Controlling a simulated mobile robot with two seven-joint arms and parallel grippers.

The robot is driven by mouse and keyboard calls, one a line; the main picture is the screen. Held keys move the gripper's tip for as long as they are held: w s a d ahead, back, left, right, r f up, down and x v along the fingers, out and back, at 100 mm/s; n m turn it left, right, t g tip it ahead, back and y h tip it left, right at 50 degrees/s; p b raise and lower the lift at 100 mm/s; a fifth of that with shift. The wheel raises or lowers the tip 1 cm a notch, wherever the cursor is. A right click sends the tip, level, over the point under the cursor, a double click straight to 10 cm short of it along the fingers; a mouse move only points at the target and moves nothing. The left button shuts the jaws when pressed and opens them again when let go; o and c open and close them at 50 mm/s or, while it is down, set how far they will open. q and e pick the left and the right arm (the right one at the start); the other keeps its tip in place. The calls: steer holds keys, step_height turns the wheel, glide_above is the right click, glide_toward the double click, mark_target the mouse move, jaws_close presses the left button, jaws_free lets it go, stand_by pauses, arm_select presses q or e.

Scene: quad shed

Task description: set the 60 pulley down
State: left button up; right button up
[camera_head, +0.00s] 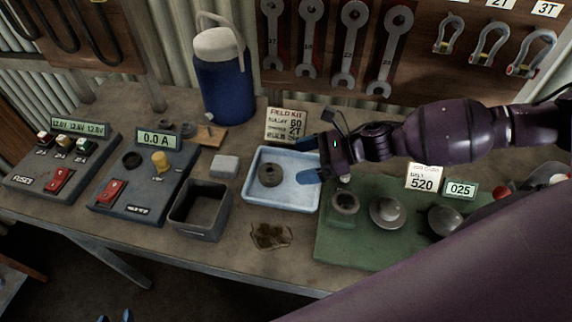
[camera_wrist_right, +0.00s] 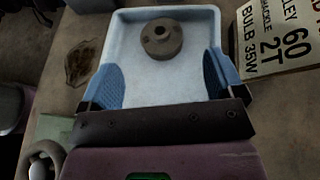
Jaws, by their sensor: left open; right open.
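The pulley, a dark grey round piece with a centre hole (camera_head: 270,174), lies flat in the light blue tray (camera_head: 297,205). In the right wrist view the pulley (camera_wrist_right: 161,40) rests on the tray floor (camera_wrist_right: 160,88) towards the far side. My right gripper (camera_head: 314,174) is over the tray's right part, to the right of the pulley. Its blue fingers (camera_wrist_right: 162,75) are spread, with nothing between them, and the pulley is beyond their tips, apart from them. My left gripper (camera_head: 115,316) shows only blue fingertips at the bottom edge, apart and empty.
A card reading 60, 2T (camera_head: 292,125) stands behind the tray. A grey open bin (camera_head: 186,226) and a small grey block (camera_head: 224,166) are to its left. A brown piece (camera_head: 270,235) lies in front.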

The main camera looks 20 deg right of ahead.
steer(key=shift+v, duration=1.65)
